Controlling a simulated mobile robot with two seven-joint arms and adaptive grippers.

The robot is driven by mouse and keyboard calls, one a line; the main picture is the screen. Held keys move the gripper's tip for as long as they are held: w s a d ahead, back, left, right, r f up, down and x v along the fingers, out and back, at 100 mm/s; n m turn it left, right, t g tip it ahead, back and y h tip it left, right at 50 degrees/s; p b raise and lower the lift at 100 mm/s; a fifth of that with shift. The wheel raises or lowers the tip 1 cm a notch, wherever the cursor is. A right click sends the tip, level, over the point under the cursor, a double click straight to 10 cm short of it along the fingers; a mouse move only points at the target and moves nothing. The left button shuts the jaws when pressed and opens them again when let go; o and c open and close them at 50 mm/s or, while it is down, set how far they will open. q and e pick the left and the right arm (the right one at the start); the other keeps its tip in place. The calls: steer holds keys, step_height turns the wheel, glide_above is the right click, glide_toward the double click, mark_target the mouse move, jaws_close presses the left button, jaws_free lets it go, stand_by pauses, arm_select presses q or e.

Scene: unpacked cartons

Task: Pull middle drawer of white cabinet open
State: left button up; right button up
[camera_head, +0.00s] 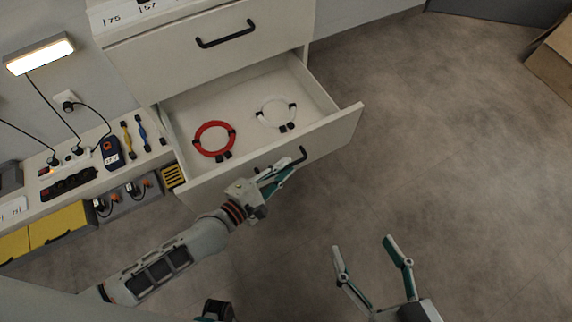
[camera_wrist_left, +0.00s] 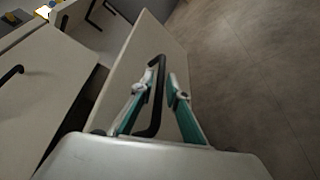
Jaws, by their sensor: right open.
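The white cabinet (camera_head: 135,62) stands at the upper left of the head view. Its middle drawer (camera_head: 345,128) is pulled well out, with its inside exposed. My left gripper (camera_head: 275,177) is at the black handle (camera_head: 301,156) on that drawer's front. In the left wrist view, the handle (camera_wrist_left: 158,92) runs between the left gripper's two fingers (camera_wrist_left: 163,82), which are drawn close together around it. My right gripper (camera_head: 364,243) is open and empty above the floor, away from the cabinet.
A red ring (camera_head: 213,139) and a white ring (camera_head: 276,113) lie in the drawer. The drawer above, with its black handle (camera_head: 225,34), is shut. A bench (camera_head: 82,162) with tools, power strips and a lamp (camera_head: 39,54) stands left.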

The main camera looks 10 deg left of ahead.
arm_select(q)
steer(key=v, duration=0.6)
steer(key=shift+s+a, duration=0.2)
steer(key=shift+s, duration=0.1)
